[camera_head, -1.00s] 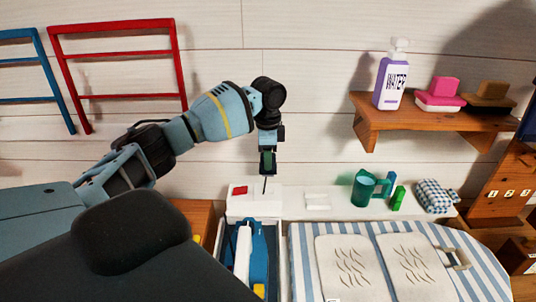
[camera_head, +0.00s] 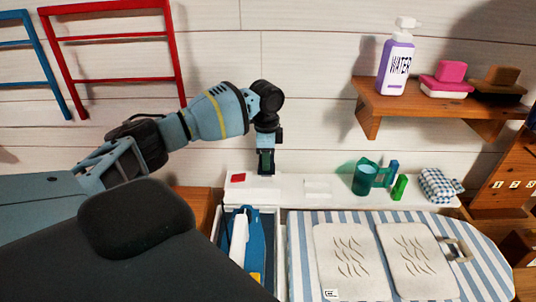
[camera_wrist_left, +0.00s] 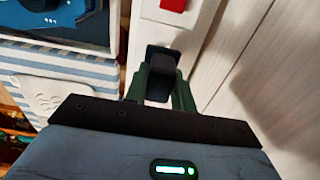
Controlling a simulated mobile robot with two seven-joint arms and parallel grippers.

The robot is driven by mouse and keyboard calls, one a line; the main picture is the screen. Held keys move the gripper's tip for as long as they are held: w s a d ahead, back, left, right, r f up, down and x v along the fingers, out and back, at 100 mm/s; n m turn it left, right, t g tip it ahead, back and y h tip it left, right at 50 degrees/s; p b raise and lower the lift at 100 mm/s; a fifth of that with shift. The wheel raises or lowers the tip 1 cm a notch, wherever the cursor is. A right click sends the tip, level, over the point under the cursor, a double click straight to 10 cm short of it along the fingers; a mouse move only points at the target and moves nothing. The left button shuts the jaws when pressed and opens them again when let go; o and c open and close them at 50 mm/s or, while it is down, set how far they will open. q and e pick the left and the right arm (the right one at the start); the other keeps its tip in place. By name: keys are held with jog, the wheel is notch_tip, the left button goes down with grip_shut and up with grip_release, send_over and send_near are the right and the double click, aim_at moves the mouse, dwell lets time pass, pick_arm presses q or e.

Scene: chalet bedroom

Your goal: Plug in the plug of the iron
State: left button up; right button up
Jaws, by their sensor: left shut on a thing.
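My left gripper (camera_head: 265,169) points down at the white ledge behind the ironing board. In the left wrist view its green fingers (camera_wrist_left: 161,84) are shut on a dark block-like plug (camera_wrist_left: 161,68). A dark rectangular patch, which looks like a socket opening, shows around the plug on the white strip (camera_wrist_left: 205,15). I cannot tell how deep the plug sits. A red switch (camera_head: 238,178) is on the ledge just left of the gripper; it also shows in the left wrist view (camera_wrist_left: 173,5). The blue and white iron (camera_head: 238,238) lies in a white tray left of the board.
The striped ironing board (camera_head: 300,258) fills the lower right. Teal mug (camera_head: 365,180), green blocks (camera_head: 399,188) and checked cloth (camera_head: 438,185) stand on the ledge. The plank wall is close behind the gripper.

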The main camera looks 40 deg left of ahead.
pick_arm(q)
jog(key=shift+f+b, duration=0.3)
jog(key=shift+f, duration=1.25)
jog(key=shift+f, duration=0.25)
jog(key=o, duration=1.1)
jog(key=shift+c, duration=0.2)
jog(key=shift+r, duration=3.9)
jog(key=shift+f, duration=0.1)
